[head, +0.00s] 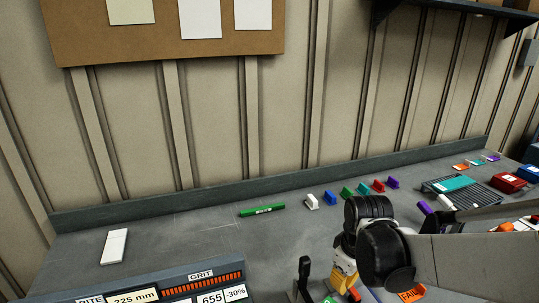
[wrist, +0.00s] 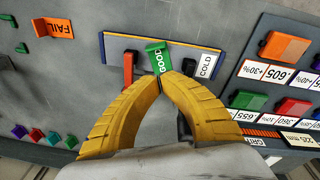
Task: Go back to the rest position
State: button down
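My gripper (wrist: 160,80) has yellow fingers whose tips meet in the wrist view. They are just at the near edge of a green GOOD tag (wrist: 158,57); I cannot tell whether they touch it. An orange-red lever (wrist: 128,68) stands left of the tag, and a dark part shows right of the fingers. In the head view my gripper (head: 343,283) is low at the bottom, right of centre, and its fingertips are partly hidden.
An orange FAIL tag (head: 412,294) lies right of my gripper. A control panel (head: 165,288) fills the bottom left. A green bar (head: 262,210), a white block (head: 115,247) and several small coloured blocks lie toward the wall. A dark rack (head: 463,190) stands right. The bench's left middle is mostly clear.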

jog(key=s+r+m+t+b, duration=0.3)
jog(key=s+r+m+t, duration=0.2)
jog(key=s, duration=0.5)
jog(key=shift+s+r+m+t, duration=0.35)
jog(key=shift+r+m, duration=0.45)
jog(key=shift+m, duration=0.4)
